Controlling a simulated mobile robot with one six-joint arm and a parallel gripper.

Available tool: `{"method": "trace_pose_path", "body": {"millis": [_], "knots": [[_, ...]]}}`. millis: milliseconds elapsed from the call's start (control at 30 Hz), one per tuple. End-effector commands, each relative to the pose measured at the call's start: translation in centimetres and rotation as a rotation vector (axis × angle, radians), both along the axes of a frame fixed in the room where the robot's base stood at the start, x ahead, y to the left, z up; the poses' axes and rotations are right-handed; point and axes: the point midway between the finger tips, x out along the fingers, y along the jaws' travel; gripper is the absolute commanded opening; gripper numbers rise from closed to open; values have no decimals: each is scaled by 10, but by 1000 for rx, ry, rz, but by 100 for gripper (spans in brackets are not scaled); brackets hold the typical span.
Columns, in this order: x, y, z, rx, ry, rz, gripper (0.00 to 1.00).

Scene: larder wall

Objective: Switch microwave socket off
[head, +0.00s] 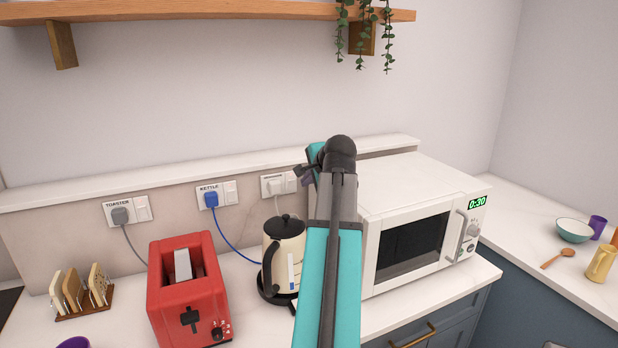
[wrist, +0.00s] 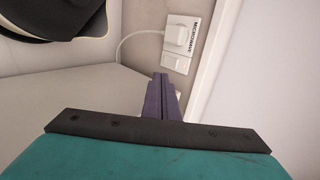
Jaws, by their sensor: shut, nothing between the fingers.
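The microwave socket (head: 272,186) is the rightmost white plate on the low backsplash in the head view, partly hidden by my arm. In the wrist view its plate (wrist: 190,30) reads "MICROWAVE" sideways. A white plug (wrist: 177,36) with a white cord is in it. Its rocker switch (wrist: 175,62) sits beside the plug, toward my fingers; I cannot tell its position clearly. My gripper (wrist: 162,78) is shut and empty, its purple fingertips just short of the switch in the picture; contact cannot be told. In the head view my gripper (head: 303,174) is near the socket's right end.
The white microwave (head: 455,250) showing 0:30 stands right of my arm. The cream kettle (head: 285,245) stands close on the left. A red toaster (head: 187,290) and the kettle (head: 230,192) and toaster (head: 142,208) sockets are further left. A shelf (head: 200,12) runs above.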

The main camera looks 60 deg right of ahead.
Motion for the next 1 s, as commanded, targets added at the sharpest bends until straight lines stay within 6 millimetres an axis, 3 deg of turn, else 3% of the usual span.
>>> {"method": "trace_pose_path", "body": {"millis": [600, 1000], "knots": [[44, -32, -42, 2, 1, 2, 0], [72, -52, -37, -1, 1, 2, 0]]}}
